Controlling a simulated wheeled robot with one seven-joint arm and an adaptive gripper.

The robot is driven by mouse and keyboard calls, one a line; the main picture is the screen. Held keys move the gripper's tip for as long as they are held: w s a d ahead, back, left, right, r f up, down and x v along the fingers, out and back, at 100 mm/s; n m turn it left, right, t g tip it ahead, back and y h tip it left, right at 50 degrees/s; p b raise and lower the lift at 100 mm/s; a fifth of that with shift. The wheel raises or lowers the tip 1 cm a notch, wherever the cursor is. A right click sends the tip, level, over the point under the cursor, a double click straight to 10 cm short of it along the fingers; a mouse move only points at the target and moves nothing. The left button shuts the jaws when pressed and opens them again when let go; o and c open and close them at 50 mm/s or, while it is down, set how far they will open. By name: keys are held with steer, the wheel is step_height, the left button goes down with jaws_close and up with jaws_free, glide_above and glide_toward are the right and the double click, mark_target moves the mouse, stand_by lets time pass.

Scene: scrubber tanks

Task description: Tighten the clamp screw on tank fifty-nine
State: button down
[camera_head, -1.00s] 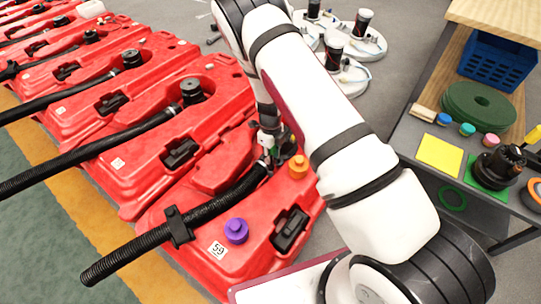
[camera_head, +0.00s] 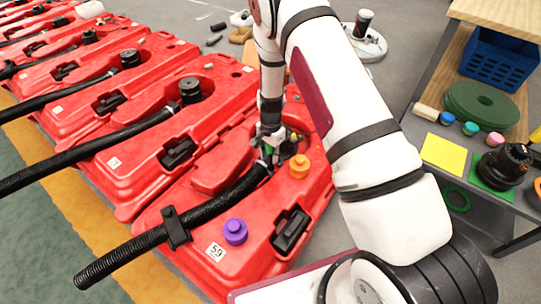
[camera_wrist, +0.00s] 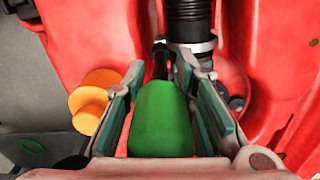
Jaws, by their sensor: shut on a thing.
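Tank fifty-nine (camera_head: 255,215) is the nearest red tank, with a "59" label (camera_head: 215,251), a purple cap (camera_head: 235,231) and an orange cap (camera_head: 299,166). The orange cap (camera_wrist: 92,97) also shows in the wrist view. A black ribbed hose (camera_head: 215,206) runs to its fitting. The metal clamp (camera_wrist: 195,45) rings the hose in the wrist view. My gripper (camera_head: 268,155) is low over the fitting. In the wrist view it is shut on the green handle (camera_wrist: 161,122) of a driver. Its dark shaft points at the clamp's left side; whether the tip touches the screw is unclear.
More red tanks with hoses stand in a row at left. At right, a grey bench holds a yellow pad (camera_head: 443,154), several coloured caps and a black device (camera_head: 503,165). A blue crate (camera_head: 498,60) is on the shelf. My arm covers the middle.

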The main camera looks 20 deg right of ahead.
steer(key=n, duration=0.5)
steer(key=shift+d+n+b, duration=0.1)
steer(key=shift+n+b, duration=0.3)
steer(key=n, duration=0.5)
steer(key=shift+f+b, duration=0.9)
stand_by(0.4)
steer(key=m, duration=1)
